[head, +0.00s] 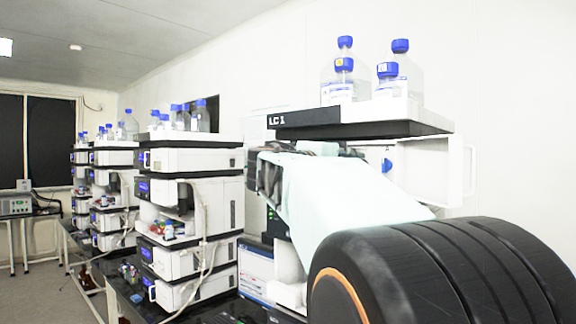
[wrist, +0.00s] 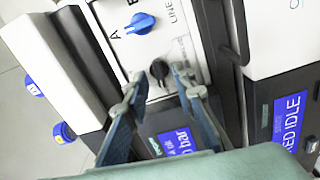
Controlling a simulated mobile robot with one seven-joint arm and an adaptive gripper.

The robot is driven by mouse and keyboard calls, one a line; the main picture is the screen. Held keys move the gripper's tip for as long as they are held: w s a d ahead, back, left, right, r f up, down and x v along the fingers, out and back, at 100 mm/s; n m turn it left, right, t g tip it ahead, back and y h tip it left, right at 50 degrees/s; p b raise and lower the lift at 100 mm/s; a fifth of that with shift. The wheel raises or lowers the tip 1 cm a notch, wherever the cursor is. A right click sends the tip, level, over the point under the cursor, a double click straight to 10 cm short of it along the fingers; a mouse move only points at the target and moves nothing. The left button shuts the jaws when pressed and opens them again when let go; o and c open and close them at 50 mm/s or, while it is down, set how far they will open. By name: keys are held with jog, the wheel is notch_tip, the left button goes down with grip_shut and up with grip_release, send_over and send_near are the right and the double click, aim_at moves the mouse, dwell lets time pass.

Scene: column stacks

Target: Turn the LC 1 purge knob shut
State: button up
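In the wrist view, a small black knob (wrist: 159,69) on a white panel shows between the fingertips of my gripper (wrist: 158,84). The fingers are apart; I cannot tell whether they touch the knob. A larger blue pointer knob (wrist: 141,22) lies beyond it, near a letter A. I cannot read a purge label on either knob.
A lit blue display (wrist: 178,142) sits below the black knob, partly behind a finger. Another unit's display (wrist: 289,117) reads IDLE at the right. Bottles with blue caps (head: 399,65) stand on the top tray. An open white door (head: 455,170) juts out behind my arm.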

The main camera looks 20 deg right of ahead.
jog(key=shift+c, duration=0.4)
grip_shut()
jog(key=shift+f+b, duration=0.15)
jog(key=shift+b, duration=0.45)
jog(key=m+b, duration=0.4)
jog(key=m, duration=0.1)
jog(key=m+b, duration=0.5)
jog(key=m, duration=0.1)
jog(key=m+b, duration=0.5)
jog(key=shift+s+r+m, duration=0.15)
jog(key=shift+r+m, duration=0.15)
jog(key=shift+m, duration=0.1)
